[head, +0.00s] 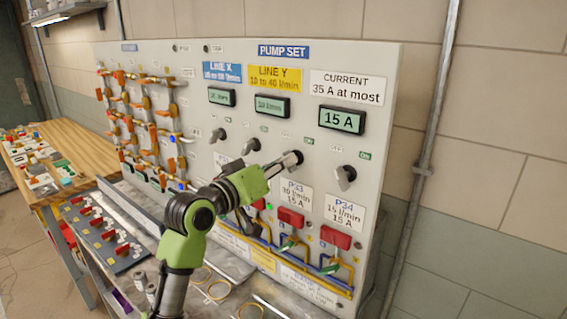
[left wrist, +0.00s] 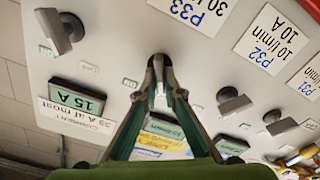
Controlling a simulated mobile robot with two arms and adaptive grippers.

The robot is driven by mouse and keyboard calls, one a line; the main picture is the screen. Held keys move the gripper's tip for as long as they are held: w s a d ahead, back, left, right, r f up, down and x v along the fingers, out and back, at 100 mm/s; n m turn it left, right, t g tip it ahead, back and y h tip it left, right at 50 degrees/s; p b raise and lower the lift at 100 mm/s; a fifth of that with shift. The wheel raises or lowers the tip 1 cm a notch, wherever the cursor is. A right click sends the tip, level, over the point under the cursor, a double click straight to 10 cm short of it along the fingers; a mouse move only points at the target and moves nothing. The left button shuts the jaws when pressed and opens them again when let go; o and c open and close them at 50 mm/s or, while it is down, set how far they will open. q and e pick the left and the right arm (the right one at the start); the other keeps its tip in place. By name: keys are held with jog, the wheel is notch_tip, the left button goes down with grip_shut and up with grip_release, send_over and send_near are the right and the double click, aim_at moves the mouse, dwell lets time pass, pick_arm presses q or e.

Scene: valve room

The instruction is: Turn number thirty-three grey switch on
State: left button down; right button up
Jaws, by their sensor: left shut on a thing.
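The number thirty-three grey switch (left wrist: 158,62) is on the pale panel, above the P33 label (head: 293,198) in the head view. My left gripper (head: 291,160) reaches it from the left. In the left wrist view the fingers (left wrist: 159,80) are shut on its handle, which is mostly hidden between them. Its ON mark (left wrist: 129,83) shows beside the fingers. I cannot tell exactly which way the handle points. My right gripper is not in view.
The neighbouring P34 switch (head: 345,177) is to the right, with other grey switches (head: 250,146) to the left. Red blocks (head: 291,217) sit below the labels. The current display (head: 341,120) reads 15 A. A wooden table (head: 60,165) stands at left.

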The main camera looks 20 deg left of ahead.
pick_arm(q)
jog(key=shift+m, duration=0.3)
jog(key=m, duration=1.1)
jog(key=shift+s+d+r, duration=0.1)
jog(key=shift+d, duration=0.1)
jog(key=shift+p, duration=0.3)
jog(key=c, duration=2.2)
grip_release()
jog(key=shift+o, duration=0.2)
jog(key=v, duration=1.2)
